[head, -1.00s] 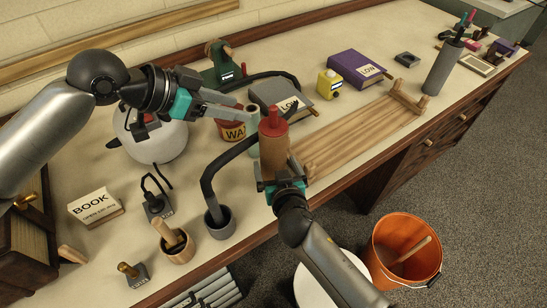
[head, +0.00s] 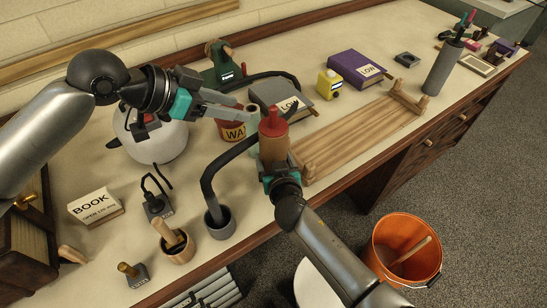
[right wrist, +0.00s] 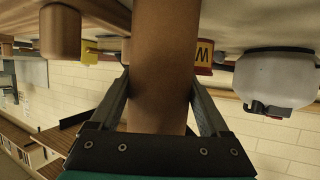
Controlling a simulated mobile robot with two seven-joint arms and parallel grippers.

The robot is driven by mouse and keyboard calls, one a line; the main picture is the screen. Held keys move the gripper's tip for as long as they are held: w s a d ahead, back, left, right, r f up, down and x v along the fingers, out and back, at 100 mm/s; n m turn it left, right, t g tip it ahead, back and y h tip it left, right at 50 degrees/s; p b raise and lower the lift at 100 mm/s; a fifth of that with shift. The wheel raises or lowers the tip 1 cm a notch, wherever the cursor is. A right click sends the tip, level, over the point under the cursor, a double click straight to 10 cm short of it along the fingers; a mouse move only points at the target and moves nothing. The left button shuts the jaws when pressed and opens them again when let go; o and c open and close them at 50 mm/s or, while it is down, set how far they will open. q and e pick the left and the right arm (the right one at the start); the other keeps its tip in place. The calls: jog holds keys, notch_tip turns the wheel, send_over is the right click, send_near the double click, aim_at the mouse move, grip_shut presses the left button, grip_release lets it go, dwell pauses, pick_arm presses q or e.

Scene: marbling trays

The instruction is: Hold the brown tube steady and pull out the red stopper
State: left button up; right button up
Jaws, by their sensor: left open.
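The brown tube (head: 273,153) stands upright near the front edge of the table, with the red stopper (head: 272,124) in its top. My right gripper (head: 281,172) is shut around the lower part of the tube. In the right wrist view the brown tube (right wrist: 165,60) passes between the two fingers, which meet its sides. The stopper is outside that view. My left gripper (head: 243,112) is open and empty, its fingers pointing right toward the stopper, just left of it. Whether the fingertips touch the stopper cannot be told.
A grey-green cylinder (head: 253,145) and a red can with a yellow label (head: 233,132) stand close behind the tube. A dark lamp-like arm (head: 209,180) curves up at its left. A wooden rack (head: 360,135) lies at the right. An orange bucket (head: 404,250) stands on the floor.

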jog(key=c, duration=1)
dwell(1.0)
